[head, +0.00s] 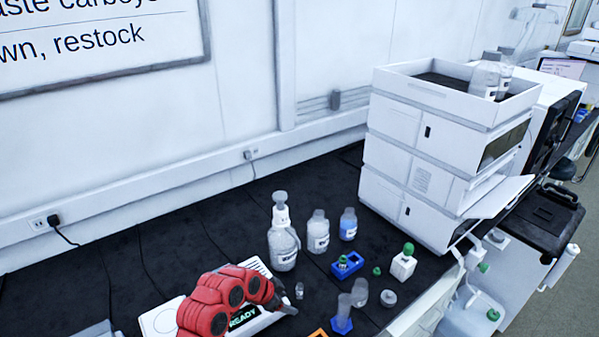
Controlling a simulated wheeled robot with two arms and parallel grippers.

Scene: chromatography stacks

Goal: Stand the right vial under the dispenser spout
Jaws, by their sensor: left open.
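The dispenser is likely the tall clear bottle with a grey pump top (283,240) on the black bench; its spout is too small to make out. A small clear vial (299,291) stands in front of it. A green-capped vial (343,263) sits in a blue rack to the right. I cannot tell which vial is the right one. My left gripper (283,298), at the end of a red arm, is open beside the small vial, on its left; whether they touch is unclear. My right gripper is out of view.
A white device reading READY (243,318) lies under my left arm. White stacked instruments (405,170) block the right. The bench's left is mostly clear.

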